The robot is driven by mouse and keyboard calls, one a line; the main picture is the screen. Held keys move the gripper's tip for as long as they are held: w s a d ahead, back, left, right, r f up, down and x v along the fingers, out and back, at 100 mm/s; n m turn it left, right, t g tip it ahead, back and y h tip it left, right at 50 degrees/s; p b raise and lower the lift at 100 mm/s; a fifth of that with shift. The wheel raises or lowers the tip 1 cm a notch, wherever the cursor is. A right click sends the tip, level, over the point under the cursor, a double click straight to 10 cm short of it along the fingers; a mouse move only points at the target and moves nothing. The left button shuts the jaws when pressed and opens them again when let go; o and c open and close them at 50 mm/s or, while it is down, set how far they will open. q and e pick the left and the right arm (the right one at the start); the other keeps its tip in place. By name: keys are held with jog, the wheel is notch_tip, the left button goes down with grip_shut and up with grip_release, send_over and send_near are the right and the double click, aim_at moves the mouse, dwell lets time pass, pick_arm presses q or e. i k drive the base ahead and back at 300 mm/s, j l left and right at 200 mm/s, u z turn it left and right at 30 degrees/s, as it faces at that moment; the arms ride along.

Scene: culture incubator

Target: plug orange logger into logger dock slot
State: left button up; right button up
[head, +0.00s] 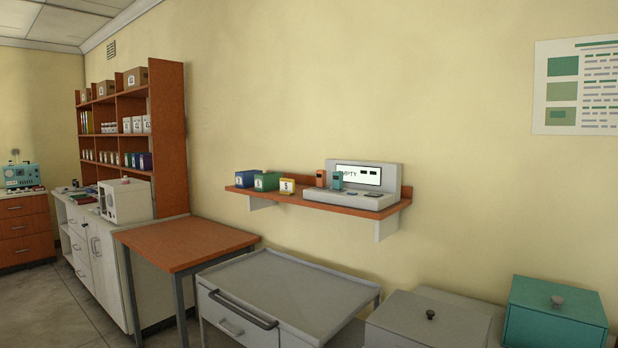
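The logger dock (390,172) is a grey unit with a raised back and a screen (359,174) on the wooden wall shelf. The screen shows dark text that ends in "PTY", its start partly covered. A small orange logger (321,178) stands upright at the dock's left end. A teal logger (337,180) stands just right of it, in front of the screen. I cannot tell whether either one sits in a slot. Dark patches on the dock's base are too small to read as slots. Neither of my grippers is in view.
Below are a wooden table (185,243), a grey cart (290,290) with a bare top, and grey (415,322) and teal (555,310) lidded boxes.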

aim_at(321, 174)
jog(key=i+j, duration=0.25)
jog(key=j, duration=0.2)
jog(key=i+j+z, duration=0.1)
jog(key=i+j, duration=0.15)
jog(key=j, duration=0.2)
jog(key=i+j, duration=0.25)
jog(key=j, duration=0.2)
jog(key=i+j+z, duration=0.1)
jog(key=i+j, duration=0.15)
jog(key=j, duration=0.2)
jog(key=i+j, duration=0.2)
jog(key=j, duration=0.25)
jog(key=i+j, duration=0.25)
jog(key=j, duration=0.25)
jog(key=i+j+z, duration=0.1)
jog(key=j, duration=0.35)
jog(key=i+j, duration=0.3)
jog(key=j, duration=0.2)
jog(key=z, duration=0.05)
